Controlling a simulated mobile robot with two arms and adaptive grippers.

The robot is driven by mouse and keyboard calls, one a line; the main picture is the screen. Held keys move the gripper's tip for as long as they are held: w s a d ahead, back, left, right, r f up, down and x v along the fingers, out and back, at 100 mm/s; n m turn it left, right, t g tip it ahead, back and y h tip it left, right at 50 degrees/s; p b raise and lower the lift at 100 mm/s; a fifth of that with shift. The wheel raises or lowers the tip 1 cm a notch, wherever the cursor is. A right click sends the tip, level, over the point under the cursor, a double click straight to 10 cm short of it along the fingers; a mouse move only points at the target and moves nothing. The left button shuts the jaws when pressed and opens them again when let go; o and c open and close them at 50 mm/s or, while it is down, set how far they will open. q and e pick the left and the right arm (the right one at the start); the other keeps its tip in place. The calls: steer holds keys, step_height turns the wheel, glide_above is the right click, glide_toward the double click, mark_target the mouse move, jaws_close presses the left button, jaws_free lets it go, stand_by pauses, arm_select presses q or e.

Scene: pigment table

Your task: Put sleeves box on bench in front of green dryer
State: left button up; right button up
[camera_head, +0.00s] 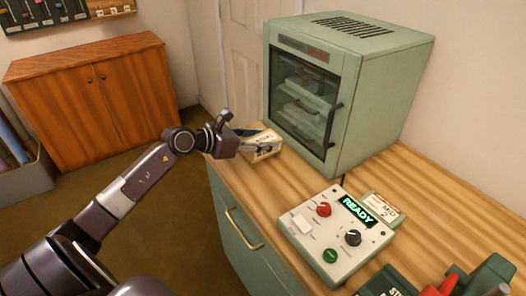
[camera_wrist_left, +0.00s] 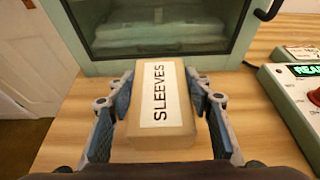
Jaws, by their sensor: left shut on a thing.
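The sleeves box (camera_head: 265,151) is a small tan carton with a white label reading SLEEVES. It also shows in the left wrist view (camera_wrist_left: 162,130). My left gripper (camera_wrist_left: 160,78) is shut on it, with one blue-padded finger on each side. In the head view my left gripper (camera_head: 256,139) reaches over the left end of the wooden bench (camera_head: 250,185). The green dryer (camera_head: 370,95) stands on the bench with its glass door shut, and the box is in front of it. I cannot tell whether the box touches the bench top. My right gripper is not in view.
A control panel (camera_head: 335,240) with a READY display stands on the bench to the right, with a card holder (camera_head: 383,209) behind it. Dark green and red items lie at the lower right. Bare wood lies between the dryer and the panel. A wooden cabinet (camera_head: 95,100) stands at the left.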

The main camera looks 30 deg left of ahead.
mark_target(263, 153)
arm_select(q)
step_height(263, 153, down, 5)
steer(key=shift+r, duration=0.1)
stand_by(0.4)
steer(key=o, duration=1.2)
steer(key=shift+o, duration=0.2)
steer(key=shift+s+a, duration=0.15)
steer(key=shift+s, duration=0.2)
steer(key=b+v, duration=0.2)
steer(key=v, duration=0.9)
steer(key=shift+s+r, duration=0.1)
steer(key=shift+r, duration=0.05)
